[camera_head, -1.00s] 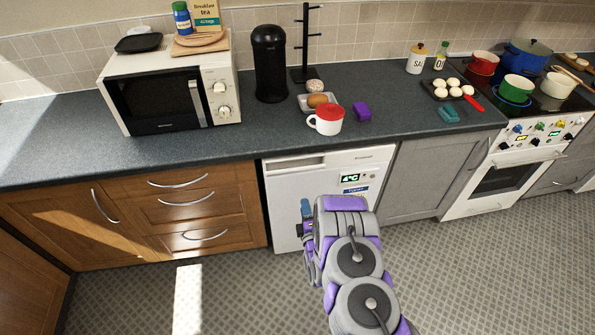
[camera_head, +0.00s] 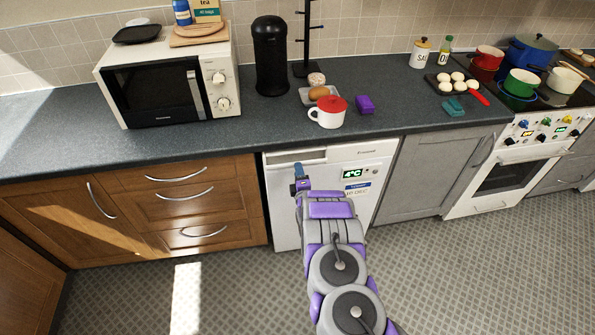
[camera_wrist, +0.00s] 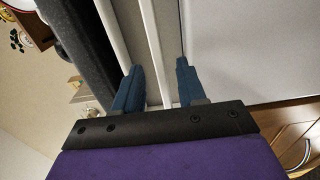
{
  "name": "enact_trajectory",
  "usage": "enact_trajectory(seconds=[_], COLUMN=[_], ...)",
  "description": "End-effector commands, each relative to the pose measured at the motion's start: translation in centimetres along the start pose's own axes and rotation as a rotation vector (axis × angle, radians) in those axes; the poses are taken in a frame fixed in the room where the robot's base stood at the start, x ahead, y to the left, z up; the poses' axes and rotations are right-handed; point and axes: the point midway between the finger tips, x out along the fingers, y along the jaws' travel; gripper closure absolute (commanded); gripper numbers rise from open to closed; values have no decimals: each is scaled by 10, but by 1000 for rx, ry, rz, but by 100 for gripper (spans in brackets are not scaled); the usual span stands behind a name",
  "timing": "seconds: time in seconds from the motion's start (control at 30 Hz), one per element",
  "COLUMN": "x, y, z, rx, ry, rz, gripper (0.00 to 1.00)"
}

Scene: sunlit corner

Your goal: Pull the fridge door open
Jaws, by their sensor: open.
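The white fridge (camera_head: 325,200) stands under the worktop with its door shut. A 4°C display and a blue label show on its front. A recessed strip (camera_head: 297,156) runs along its top left. My gripper (camera_head: 299,172) is at the upper left of the fridge front, just below that strip. In the wrist view, my gripper (camera_wrist: 157,78) is open, with two blue fingers apart. Pale bars (camera_wrist: 155,45) along the fridge's top edge run between the fingers, and the flat white door panel (camera_wrist: 245,45) lies to the right. Whether the fingers touch anything, I cannot tell.
Wooden drawers (camera_head: 186,203) stand left of the fridge, a grey cupboard (camera_head: 428,175) and a white cooker (camera_head: 508,180) right. The floor (camera_head: 470,260) in front is clear.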

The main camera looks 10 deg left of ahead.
Motion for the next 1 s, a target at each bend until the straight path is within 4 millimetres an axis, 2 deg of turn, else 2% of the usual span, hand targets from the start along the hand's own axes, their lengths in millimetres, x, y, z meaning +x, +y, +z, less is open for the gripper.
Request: enact_trajectory(seconds=[0.1, 0.3, 0.63, 1.0], x=[12, 23, 25, 24], y=[-1, -1, 0, -1], z=[0, 0, 0, 0], rx=[-1, 0, 0, 0], ry=[1, 0, 0, 0], rz=[2, 0, -1, -1], gripper=[60, 60, 60, 94])
